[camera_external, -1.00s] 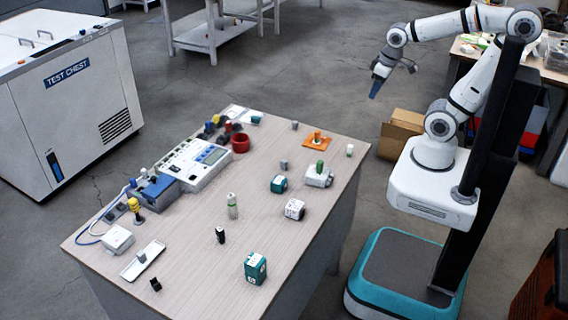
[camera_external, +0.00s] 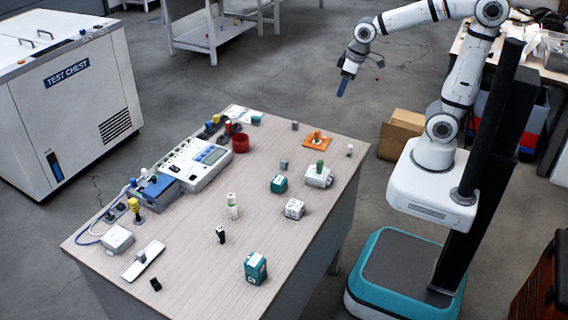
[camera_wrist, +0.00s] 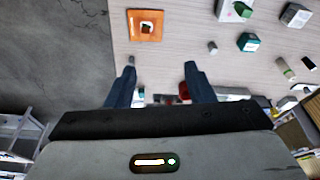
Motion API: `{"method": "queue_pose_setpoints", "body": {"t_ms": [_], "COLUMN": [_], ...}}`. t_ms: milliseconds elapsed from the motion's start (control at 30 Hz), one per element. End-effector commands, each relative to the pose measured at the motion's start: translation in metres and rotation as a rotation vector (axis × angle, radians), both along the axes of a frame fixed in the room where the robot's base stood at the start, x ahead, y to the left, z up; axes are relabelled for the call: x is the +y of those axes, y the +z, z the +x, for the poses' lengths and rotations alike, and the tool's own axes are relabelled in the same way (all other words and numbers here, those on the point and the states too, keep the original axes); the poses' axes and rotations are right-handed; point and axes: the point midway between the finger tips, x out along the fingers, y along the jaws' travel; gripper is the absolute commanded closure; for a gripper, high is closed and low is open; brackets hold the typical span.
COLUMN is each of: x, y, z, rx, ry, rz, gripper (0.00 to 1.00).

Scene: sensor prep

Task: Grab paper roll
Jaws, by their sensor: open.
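No item is clearly recognisable as a paper roll. One candidate is an upright white cylinder with a greenish top (camera_external: 232,206) near the middle of the table; it also shows at the right of the wrist view (camera_wrist: 284,68). A smaller pale upright cylinder (camera_external: 349,150) stands near the table's right edge. My gripper (camera_external: 344,86) is high above the table's far right end, pointing down and apart from everything. In the wrist view its two fingers (camera_wrist: 160,82) are spread with nothing held between them.
The table (camera_external: 195,240) holds an orange pad (camera_external: 316,139), a red cup (camera_external: 240,143), a blue-and-white instrument (camera_external: 198,160), teal boxes (camera_external: 255,268) and a white box (camera_external: 294,209). Bare tabletop lies between them. A white test chest (camera_external: 75,110) stands at the left.

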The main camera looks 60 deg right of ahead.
Motion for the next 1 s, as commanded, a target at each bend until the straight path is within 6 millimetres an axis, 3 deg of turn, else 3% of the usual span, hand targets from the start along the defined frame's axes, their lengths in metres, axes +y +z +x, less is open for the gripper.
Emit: {"method": "queue_pose_setpoints", "body": {"t_ms": [33,200,433,600,700,833,1000], "x": [0.021,0.098,0.224,0.325,0.374,0.417,0.438], "y": [-0.004,-0.015,-0.053,-0.095,-0.12,-0.141,-0.156], "z": [0.021,0.08,0.132,0.145,0.143,0.137,0.134], "rx": [0.0,-0.023,-0.054,-0.076,-0.087,-0.098,-0.103], "ry": [0.053,0.214,0.427,0.58,0.651,0.714,0.743], "rz": [0.002,0.012,0.029,0.044,0.051,0.059,0.063], "gripper": [0.52,0.52,0.52,0.52,0.52,0.52,0.52]}}
